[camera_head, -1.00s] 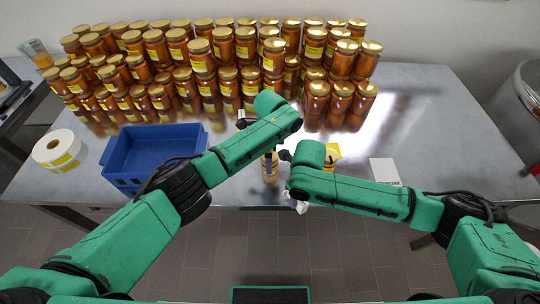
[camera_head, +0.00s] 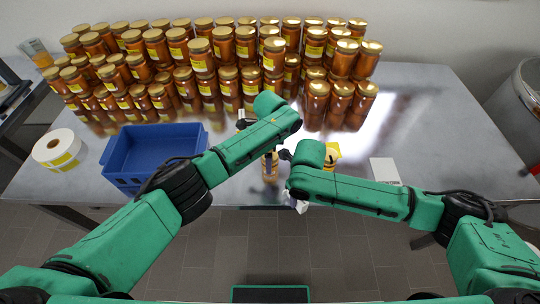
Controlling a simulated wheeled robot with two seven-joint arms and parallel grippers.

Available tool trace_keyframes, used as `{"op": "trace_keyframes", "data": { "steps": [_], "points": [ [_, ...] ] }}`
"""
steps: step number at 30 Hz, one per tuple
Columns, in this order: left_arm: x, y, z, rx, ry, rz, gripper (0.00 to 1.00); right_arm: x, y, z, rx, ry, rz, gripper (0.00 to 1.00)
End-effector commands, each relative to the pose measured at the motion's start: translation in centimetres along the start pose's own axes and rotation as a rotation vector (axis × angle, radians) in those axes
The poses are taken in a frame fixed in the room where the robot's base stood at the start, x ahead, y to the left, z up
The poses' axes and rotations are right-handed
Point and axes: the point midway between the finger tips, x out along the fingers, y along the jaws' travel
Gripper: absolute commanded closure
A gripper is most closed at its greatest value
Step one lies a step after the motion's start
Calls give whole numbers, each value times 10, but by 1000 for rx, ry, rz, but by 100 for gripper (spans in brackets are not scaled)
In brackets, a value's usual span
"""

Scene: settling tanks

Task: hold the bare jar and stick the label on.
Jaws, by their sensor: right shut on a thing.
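A small amber jar (camera_head: 270,170) with a pale lid stands near the front edge of the table, below the bent end of my left arm. I see no label on its visible side. My left gripper is mostly behind my own arm; a dark part lies against the jar, and its opening cannot be made out. My right gripper (camera_head: 297,199) is just right of the jar, below my right wrist, and is shut on a small whitish piece that looks like the label (camera_head: 301,208). The piece is apart from the jar. My arm covers part of this gripper.
Several rows of honey jars (camera_head: 200,60) with yellow labels stand at the back. A blue bin (camera_head: 118,178) and a white label roll (camera_head: 58,148) are at the left. A white card (camera_head: 385,171) lies at the right.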

Motion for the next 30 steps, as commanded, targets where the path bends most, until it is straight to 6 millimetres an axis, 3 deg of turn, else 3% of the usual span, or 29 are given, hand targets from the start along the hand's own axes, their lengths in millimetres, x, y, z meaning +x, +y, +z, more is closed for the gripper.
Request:
{"op": "trace_keyframes", "data": {
  "steps": [8,18,21,30],
  "points": [
    [-11,0,-1,2,2,0,0,0,0,0,0,0,0,100],
    [-97,-1,0,1,1,-3,0,0,0,0,0,0,0,100],
    [-113,-1,0,1,1,-2,0,0,0,0,0,0,0,100],
    [-120,0,0,0,0,0,0,0,0,0,0,0,0,100]
  ]
}}
